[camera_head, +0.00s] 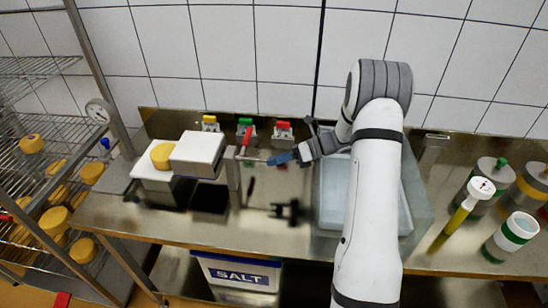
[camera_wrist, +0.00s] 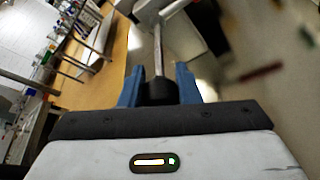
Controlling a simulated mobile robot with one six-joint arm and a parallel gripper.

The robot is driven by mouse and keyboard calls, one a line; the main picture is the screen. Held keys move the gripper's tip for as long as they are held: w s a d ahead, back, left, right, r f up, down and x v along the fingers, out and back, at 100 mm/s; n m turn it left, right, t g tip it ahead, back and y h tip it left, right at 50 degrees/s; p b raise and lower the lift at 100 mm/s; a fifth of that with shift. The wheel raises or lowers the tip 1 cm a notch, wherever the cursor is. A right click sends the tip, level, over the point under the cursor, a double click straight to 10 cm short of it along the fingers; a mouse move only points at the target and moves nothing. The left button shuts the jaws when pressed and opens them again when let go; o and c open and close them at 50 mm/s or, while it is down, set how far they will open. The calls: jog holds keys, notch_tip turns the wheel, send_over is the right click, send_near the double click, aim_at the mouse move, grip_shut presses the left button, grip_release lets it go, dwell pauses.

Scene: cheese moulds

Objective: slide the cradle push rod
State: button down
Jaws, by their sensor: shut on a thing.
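The push rod (camera_wrist: 157,48) is a thin metal rod with a black knob (camera_wrist: 160,92) at its near end. In the wrist view my gripper (camera_wrist: 158,80) has its two blue fingers shut on this knob, one on each side. The rod (camera_head: 255,159) runs left from my fingers towards a white block (camera_head: 198,150). The knob is largely hidden there. A yellow cheese (camera_head: 162,155) sits on a white stand left of that block.
Yellow, green and red switches (camera_head: 246,126) line the back of the steel bench. A sink basin (camera_head: 330,205) lies behind my arm. A wire rack (camera_head: 40,150) with several cheeses is at left.

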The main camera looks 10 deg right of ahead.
jog(key=shift+d, duration=0.15)
jog(key=c, duration=1.1)
grip_release()
jog(key=shift+o, duration=0.2)
notch_tip(320, 180, up, 10)
jog(key=shift+r+b, duration=0.1)
jog(key=shift+b, duration=0.6)
jog(key=shift+c, duration=0.4)
